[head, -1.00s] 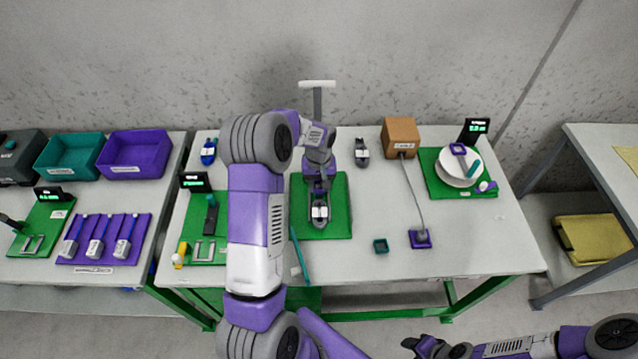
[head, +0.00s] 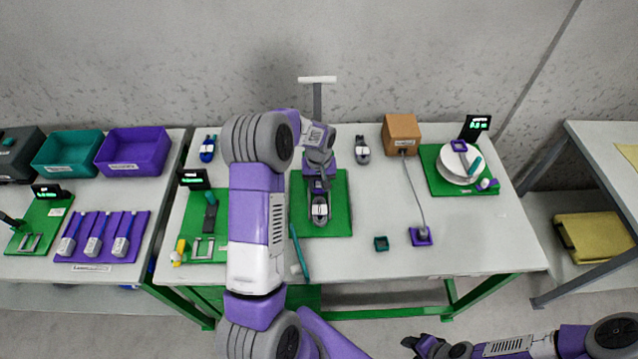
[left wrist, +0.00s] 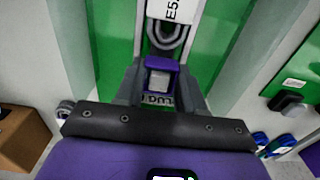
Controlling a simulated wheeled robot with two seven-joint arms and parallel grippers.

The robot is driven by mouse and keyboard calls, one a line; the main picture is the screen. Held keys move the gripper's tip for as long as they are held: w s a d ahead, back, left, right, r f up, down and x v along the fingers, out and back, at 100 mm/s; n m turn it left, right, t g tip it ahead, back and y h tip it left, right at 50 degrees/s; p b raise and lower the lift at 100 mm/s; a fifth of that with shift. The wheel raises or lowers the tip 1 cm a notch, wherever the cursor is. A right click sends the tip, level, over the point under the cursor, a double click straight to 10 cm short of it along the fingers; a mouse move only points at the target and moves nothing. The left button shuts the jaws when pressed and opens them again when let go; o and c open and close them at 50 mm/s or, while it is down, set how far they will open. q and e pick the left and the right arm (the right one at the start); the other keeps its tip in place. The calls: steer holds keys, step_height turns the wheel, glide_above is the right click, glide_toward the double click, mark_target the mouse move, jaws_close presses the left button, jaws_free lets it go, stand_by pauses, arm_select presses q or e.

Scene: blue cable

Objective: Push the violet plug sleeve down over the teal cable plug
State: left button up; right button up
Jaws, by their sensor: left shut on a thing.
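My left gripper (head: 319,186) is over the green mat (head: 338,225) at the middle of the table. In the left wrist view its fingers (left wrist: 160,85) are shut on a small violet sleeve (left wrist: 161,64), which has a pale grey block inside its frame. Just beyond it is a grey piece with a white label (left wrist: 172,10). In the head view this labelled grey piece (head: 319,208) lies on the mat. I cannot make out a teal plug there, nor whether the sleeve touches one. My right gripper (head: 424,346) hangs in front of the table; its jaw gap is unclear.
A grey cable (head: 416,190) runs from a brown box (head: 401,133) to a violet base (head: 421,237). A white round piece (head: 457,165) sits on the right green mat. The table's right front is clear.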

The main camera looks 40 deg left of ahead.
arm_select(q)
steer(key=shift+f+b, duration=0.35)
steer(key=shift+f, duration=0.2)
stand_by(0.4)
steer(key=o, duration=1.1)
steer(key=shift+r+p, duration=2.8)
steer(key=shift+r, duration=1.3)
steer(key=shift+f, duration=0.1)
